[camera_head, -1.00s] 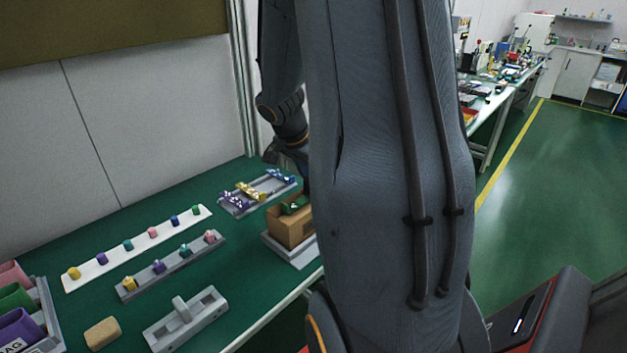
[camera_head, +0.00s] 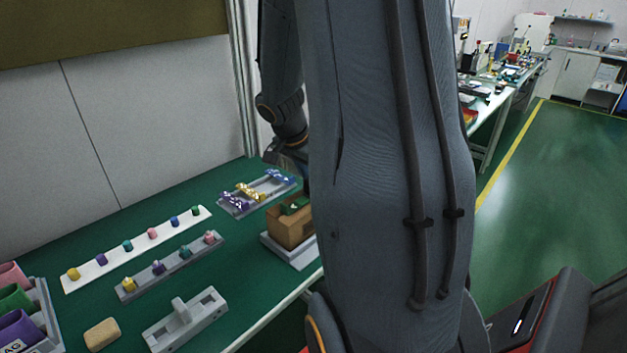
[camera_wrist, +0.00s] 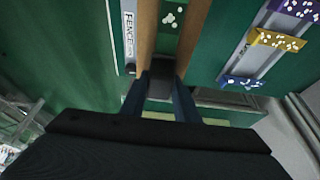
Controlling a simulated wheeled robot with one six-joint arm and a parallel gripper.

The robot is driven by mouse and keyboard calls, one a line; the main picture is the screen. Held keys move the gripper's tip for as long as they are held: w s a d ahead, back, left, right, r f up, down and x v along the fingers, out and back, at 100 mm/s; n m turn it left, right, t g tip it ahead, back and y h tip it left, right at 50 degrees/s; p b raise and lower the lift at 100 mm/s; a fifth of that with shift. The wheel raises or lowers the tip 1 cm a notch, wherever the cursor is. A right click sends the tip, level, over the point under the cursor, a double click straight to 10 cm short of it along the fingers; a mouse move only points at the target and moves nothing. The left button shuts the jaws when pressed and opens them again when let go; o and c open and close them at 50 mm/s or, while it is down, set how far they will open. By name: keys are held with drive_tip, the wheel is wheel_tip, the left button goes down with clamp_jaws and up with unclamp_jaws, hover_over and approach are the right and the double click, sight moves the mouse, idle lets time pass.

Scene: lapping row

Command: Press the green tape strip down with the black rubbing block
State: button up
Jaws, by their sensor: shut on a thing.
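The cardboard box (camera_head: 284,231) stands on a grey base at the bench's right edge, partly hidden by my arm. A green strip (camera_head: 296,205) shows on top of it. In the wrist view the green tape strip (camera_wrist: 173,18), with white dots, lies between two brown bands of the box (camera_wrist: 196,25). My gripper (camera_wrist: 160,92) is shut on the black rubbing block (camera_wrist: 160,84), held between the fingertips at the near end of the box. I cannot tell whether the block touches the tape. In the head view my arm hides the block and the fingertips.
A grey rack (camera_head: 236,208) with purple, yellow and blue pieces lies behind the box; it also shows in the wrist view (camera_wrist: 250,65). A white strip (camera_head: 115,259) and a grey rail (camera_head: 197,250) carry coloured pegs. A grey handled fixture (camera_head: 207,312) and a tan block (camera_head: 102,334) lie in front.

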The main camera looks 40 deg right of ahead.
drive_tip(key=shift+r+p, duration=1.8)
drive_tip(key=shift+r, duration=1.7)
drive_tip(key=a+p, duration=0.3)
drive_tip(key=a, duration=0.1)
drive_tip(key=shift+s, duration=0.1)
drive_tip(key=shift+f, duration=0.15)
drive_tip(key=b, duration=0.6)
hover_over(307, 196)
drive_tip(key=a, duration=0.1)
drive_tip(key=f, duration=0.5)
drive_tip(key=shift+a+f, duration=0.15)
drive_tip(key=shift+a, duration=0.05)
drive_tip(key=shift+f, duration=0.2)
drive_tip(key=shift+s+f+b, duration=0.15)
drive_tip(key=shift+f+b, duration=0.5)
drive_tip(key=shift+b, duration=0.5)
